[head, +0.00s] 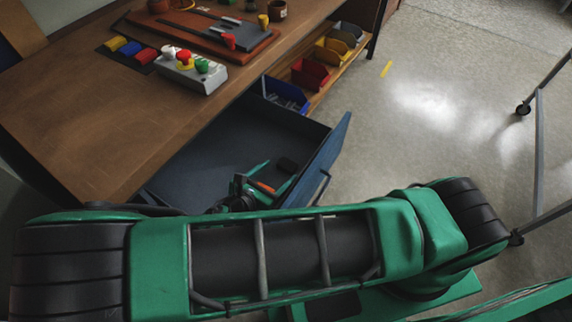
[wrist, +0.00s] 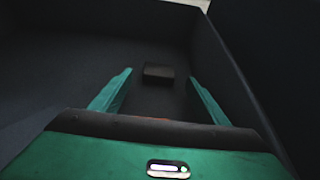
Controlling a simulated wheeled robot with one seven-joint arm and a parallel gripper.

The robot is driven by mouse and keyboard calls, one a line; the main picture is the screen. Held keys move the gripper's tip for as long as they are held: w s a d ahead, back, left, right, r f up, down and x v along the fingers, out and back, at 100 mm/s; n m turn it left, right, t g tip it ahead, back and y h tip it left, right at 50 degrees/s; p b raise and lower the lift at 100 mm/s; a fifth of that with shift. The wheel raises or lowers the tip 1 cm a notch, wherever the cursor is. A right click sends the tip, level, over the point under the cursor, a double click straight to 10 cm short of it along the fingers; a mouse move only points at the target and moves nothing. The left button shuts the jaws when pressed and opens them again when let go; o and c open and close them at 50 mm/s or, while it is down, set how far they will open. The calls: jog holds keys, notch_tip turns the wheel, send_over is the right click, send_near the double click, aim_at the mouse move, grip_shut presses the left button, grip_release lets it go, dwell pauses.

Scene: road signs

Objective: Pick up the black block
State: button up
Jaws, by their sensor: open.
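The black block (wrist: 158,72) lies on the dark floor of the open drawer, near its front panel. In the wrist view it shows ahead of my open gripper (wrist: 160,95), between the lines of the two green fingers and a little beyond their tips. Nothing is between the fingers. In the head view the black block (head: 287,165) shows as a small dark shape just past my gripper (head: 279,178), which is inside the drawer. My own green arm covers the near part of the drawer (head: 215,142).
The drawer's front panel (head: 325,155) and side walls stand close around my gripper. The wooden workbench (head: 90,110) above holds a grey button box (head: 192,72) and coloured pieces. Coloured bins (head: 310,74) sit on a shelf behind the drawer. Floor to the right is clear up to a metal frame (head: 540,150).

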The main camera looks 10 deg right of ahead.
aim_at(288, 163)
jog(key=x, duration=0.5)
jog(key=shift+w+r, duration=0.2)
jog(key=c, duration=1.2)
